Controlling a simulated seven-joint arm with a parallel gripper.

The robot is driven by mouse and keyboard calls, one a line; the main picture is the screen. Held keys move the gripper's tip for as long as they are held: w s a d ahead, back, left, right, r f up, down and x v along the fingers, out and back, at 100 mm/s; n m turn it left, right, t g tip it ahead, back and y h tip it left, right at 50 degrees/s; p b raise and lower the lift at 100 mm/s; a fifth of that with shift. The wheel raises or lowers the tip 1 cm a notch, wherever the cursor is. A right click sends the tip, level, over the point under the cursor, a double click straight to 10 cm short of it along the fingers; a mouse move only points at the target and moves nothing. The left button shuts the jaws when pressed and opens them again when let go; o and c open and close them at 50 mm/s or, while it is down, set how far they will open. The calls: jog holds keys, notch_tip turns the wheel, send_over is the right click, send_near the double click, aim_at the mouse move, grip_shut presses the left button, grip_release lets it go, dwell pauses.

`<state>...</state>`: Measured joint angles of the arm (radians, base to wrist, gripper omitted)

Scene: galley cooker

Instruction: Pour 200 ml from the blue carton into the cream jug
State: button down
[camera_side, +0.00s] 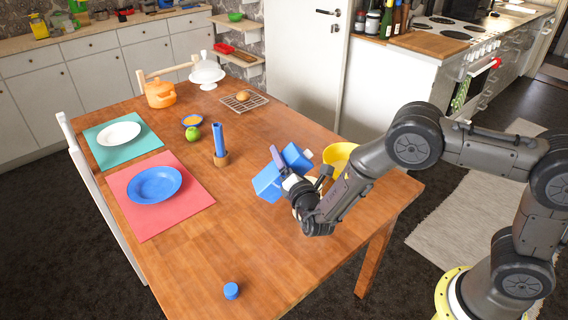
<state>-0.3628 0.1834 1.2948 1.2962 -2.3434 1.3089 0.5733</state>
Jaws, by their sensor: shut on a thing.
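The blue carton (267,186) is held tilted above the right part of the wooden table, with a white spout at its upper right end. My gripper (282,168) is shut on the carton, with a finger across its near side. A cream-coloured thing, apparently the cream jug (316,183), shows only in part behind and below my gripper and wrist. The carton's spout end is up and to the left of it in the picture. The jug's opening is hidden, and no stream of liquid is visible.
A yellow bowl (340,156) stands close behind my wrist. A blue cap (231,290) lies near the table's front edge. A blue candle in a wooden holder (221,158), a green apple (193,133) and a blue plate (154,184) on a red mat stand left.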

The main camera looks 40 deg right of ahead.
aim_at(304, 152)
jog(key=shift+s+d+r+n, duration=0.1)
jog(key=shift+d+r+n, duration=0.1)
jog(key=shift+r+n, duration=0.45)
jog(key=shift+s+d+r+n, duration=0.1)
jog(key=shift+d+r+n, duration=0.15)
jog(key=shift+r+n, duration=0.4)
jog(key=shift+s+d+r+n, duration=0.1)
jog(key=shift+d+r+n, duration=0.1)
jog(key=shift+r+n, duration=0.4)
jog(key=shift+s+d+r+n, duration=0.15)
jog(key=shift+d+n, duration=0.15)
jog(key=shift+n, duration=0.4)
jog(key=shift+s+d+n, duration=0.1)
jog(key=shift+d+n, duration=0.2)
jog(key=shift+n, duration=0.4)
notch_tip(304, 152, up, 5)
jog(key=shift+w+a+m, duration=0.1)
jog(key=shift+a+m, duration=0.05)
jog(key=shift+m, duration=0.15)
notch_tip(304, 152, down, 5)
jog(key=shift+r, duration=0.15)
jog(key=shift+f, duration=0.3)
jog(key=n, duration=0.1)
jog(key=d+n, duration=0.1)
jog(key=n, duration=0.1)
jog(key=shift+s+d+f, duration=0.15)
jog(key=shift+s+d, duration=0.1)
jog(key=shift+s, duration=0.1)
jog(key=shift+n+y, duration=0.4)
jog(key=shift+n, duration=0.2)
